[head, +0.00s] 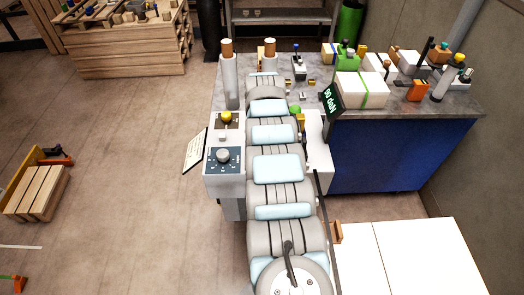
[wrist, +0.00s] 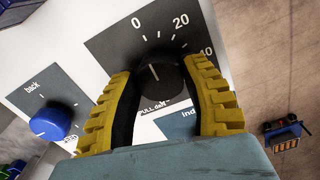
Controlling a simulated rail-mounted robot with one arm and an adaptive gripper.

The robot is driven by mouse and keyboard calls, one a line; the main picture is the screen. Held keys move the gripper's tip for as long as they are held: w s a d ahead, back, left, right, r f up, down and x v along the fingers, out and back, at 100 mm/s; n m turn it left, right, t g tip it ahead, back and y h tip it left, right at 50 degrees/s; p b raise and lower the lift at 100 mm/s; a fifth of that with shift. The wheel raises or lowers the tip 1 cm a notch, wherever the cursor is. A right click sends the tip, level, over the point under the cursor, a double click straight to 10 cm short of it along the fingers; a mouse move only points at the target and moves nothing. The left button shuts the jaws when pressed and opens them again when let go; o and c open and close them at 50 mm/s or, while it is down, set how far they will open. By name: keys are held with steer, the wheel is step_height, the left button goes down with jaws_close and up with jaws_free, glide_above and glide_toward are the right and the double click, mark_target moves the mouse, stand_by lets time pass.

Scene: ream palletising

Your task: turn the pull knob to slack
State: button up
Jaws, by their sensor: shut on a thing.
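In the wrist view the pull knob (wrist: 158,84) is a dark round knob on a dark dial plate marked 0, 20 and 40, with "PULL daN" printed beneath it. Its white pointer line leans up and slightly left, roughly toward the 0. My gripper (wrist: 168,84) has ribbed yellow fingers, one on each side of the knob, closed on it. The fingers hide parts of the dial plate. In the head view I cannot make out my gripper or this knob; my arm covers much of the middle.
A blue knob (wrist: 53,121) marked "back" sits left of the pull knob on the white panel. In the head view a tilted display (head: 332,97) shows a reading in daN. A grey bench (head: 420,103) at right carries packs and tools. Floor at left is mostly clear.

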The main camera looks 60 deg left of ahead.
steer(key=shift+n, duration=0.4)
steer(key=o, duration=1.2)
steer(key=shift+o, duration=0.2)
step_height(320, 180, up, 12)
steer(key=shift+d, duration=0.1)
stand_by(0.3)
